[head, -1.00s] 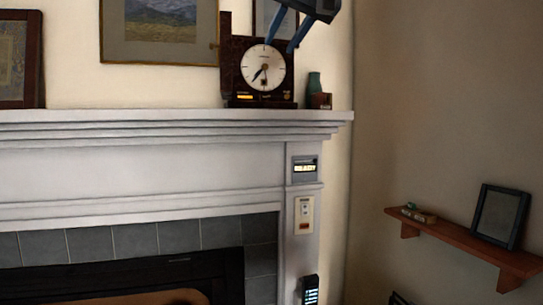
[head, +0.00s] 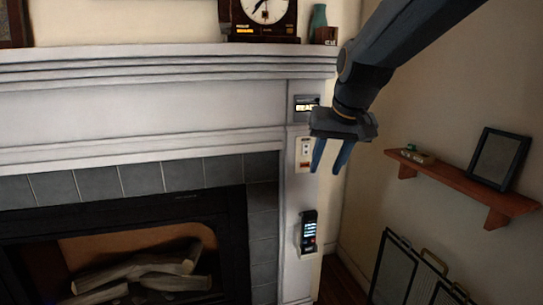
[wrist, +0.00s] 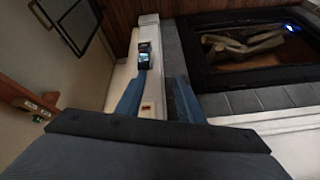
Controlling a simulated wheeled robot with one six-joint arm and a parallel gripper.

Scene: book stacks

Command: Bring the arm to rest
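My gripper (head: 331,155) hangs from my dark arm at the upper right of the head view. Its two blue fingers point down and stand apart, with nothing between them. It shows in front of the fireplace's right pillar and a cream switch plate (head: 304,153). In the wrist view the fingers of my gripper (wrist: 155,98) are spread, and the switch plate (wrist: 147,109) shows between them. How far the fingers are from the pillar I cannot tell.
A white mantel (head: 150,65) holds a clock (head: 263,18) and a green vase (head: 318,20). Below the gripper is a dark handset (head: 309,232). A wooden shelf (head: 460,186) with a frame (head: 498,158) is on the right wall; a black fire screen (head: 410,272) stands below it.

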